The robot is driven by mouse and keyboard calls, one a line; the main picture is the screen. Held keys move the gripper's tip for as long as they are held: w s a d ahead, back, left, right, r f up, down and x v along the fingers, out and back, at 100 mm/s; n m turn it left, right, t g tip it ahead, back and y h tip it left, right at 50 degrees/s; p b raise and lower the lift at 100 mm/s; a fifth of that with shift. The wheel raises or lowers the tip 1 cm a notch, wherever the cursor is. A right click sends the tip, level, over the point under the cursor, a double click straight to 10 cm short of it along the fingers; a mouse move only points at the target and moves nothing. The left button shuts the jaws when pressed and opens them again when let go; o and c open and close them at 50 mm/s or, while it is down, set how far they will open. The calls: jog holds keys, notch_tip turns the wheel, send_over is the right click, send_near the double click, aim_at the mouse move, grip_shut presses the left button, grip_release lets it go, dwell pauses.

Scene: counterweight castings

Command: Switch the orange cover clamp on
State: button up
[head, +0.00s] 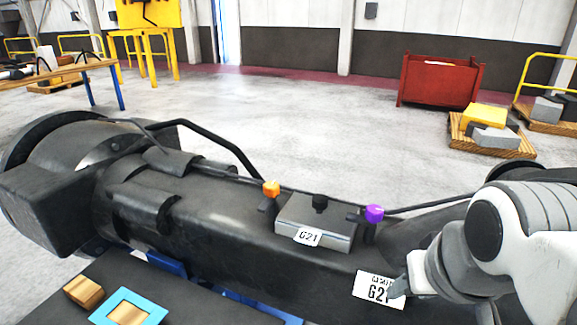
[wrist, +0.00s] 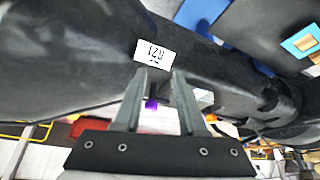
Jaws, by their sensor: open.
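The orange cover clamp (head: 271,188) is a small orange knob on a dark stem, at the left end of a grey cover box (head: 315,222) on the big black casting (head: 190,220). A purple knob (head: 374,213) stands at the box's right end; purple also shows between the fingers in the wrist view (wrist: 151,104). My gripper (head: 396,287) is at the casting's front side by a white G21 label (head: 372,287), right of and apart from the orange clamp. In the wrist view its two fingers (wrist: 163,72) are apart and empty. I cannot make out the orange clamp there.
A dark surface with a blue-framed tray (head: 100,318) and a wooden block (head: 83,291) lies front left. A red bin (head: 438,82) and loaded pallets (head: 490,142) stand far back. The floor between is clear.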

jog(key=w+a+r+n, duration=0.1)
jog(key=w, duration=0.1)
jog(key=w+a+r+n, duration=0.1)
jog(key=w+r, duration=0.1)
jog(key=w+a+r+p, duration=0.1)
jog(key=w, duration=0.2)
jog(key=shift+a+r+n+g+y, duration=0.25)
jog(key=shift+r+n+g+y, duration=0.05)
jog(key=shift+n+g+y, duration=0.1)
grip_shut()
jog(key=w+a+r+n+g+y+p, duration=0.1)
jog(key=w+a+r+n, duration=0.25)
jog(key=w+a, duration=0.5)
jog(key=w+a+f+n+g+y+p, duration=0.1)
jog(key=w+a+f+n, duration=0.2)
jog(key=w+a, duration=0.4)
jog(key=w+a+f+n+g+p, duration=0.1)
jog(key=w+a+f+n, duration=0.2)
jog(key=w+a, duration=0.5)
jog(key=shift+w+n+g+y, duration=0.15)
jog(key=shift+n+g+y, duration=0.2)
jog(key=shift+n, duration=0.5)
jog(key=shift+f, duration=0.1)
